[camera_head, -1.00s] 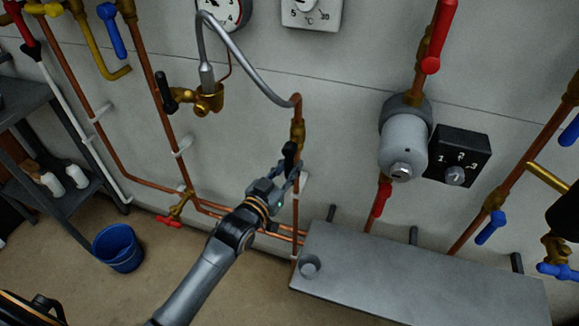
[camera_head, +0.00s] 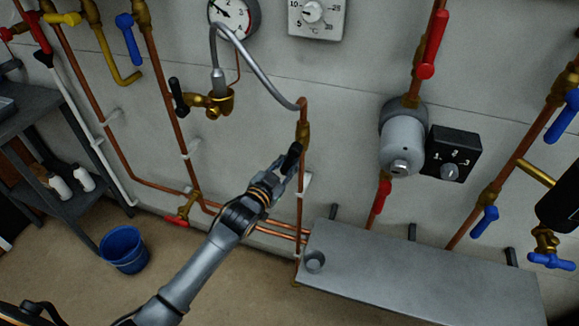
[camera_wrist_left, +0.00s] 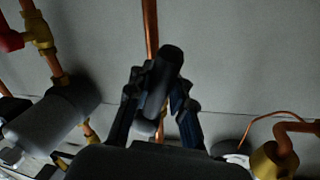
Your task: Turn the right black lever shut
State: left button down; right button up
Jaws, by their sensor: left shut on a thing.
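The right black lever (camera_head: 292,157) sits below a brass valve (camera_head: 303,135) on a vertical copper pipe, leaning slightly to the right at its top. My left gripper (camera_head: 287,170) has its fingers on both sides of this lever and is shut on it. In the left wrist view the lever (camera_wrist_left: 166,72) stands up tilted between the two fingers (camera_wrist_left: 157,92). The fingers partly cover its lower part. The left black lever (camera_head: 178,96) is on the brass valve left of the grey hose. My right gripper is not in view.
A grey hose (camera_head: 255,65) arches above the held lever. A grey cylinder (camera_head: 402,140) and black dial box (camera_head: 452,153) are to the right. A blue bucket (camera_head: 123,250) stands on the floor at left.

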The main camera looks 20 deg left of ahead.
pick_arm(q)
jog(key=a+m+p, duration=0.1)
jog(key=r+m+p, duration=0.1)
jog(key=m+p, duration=0.1)
jog(key=shift+a+g, duration=0.35)
jog(key=shift+g, duration=0.05)
jog(key=shift+a+r+m+y+p, duration=0.35)
jog(key=shift+r+m+y+p, duration=0.25)
jog(key=shift+m+p, duration=0.7)
jog(key=shift+a+r+m+y+p, duration=0.35)
jog(key=shift+r+m+p, duration=0.45)
jog(key=shift+m, duration=0.85)
jog(key=shift+a+r+m+y+p, duration=0.3)
jog(key=shift+r+m+y+p, duration=0.25)
jog(key=shift+m+p, duration=0.85)
jog(key=c, duration=1.3)
grip_release()
jog(key=shift+o, duration=0.6)
jog(key=shift+s+r, duration=0.1)
jog(key=shift+r, duration=0.1)
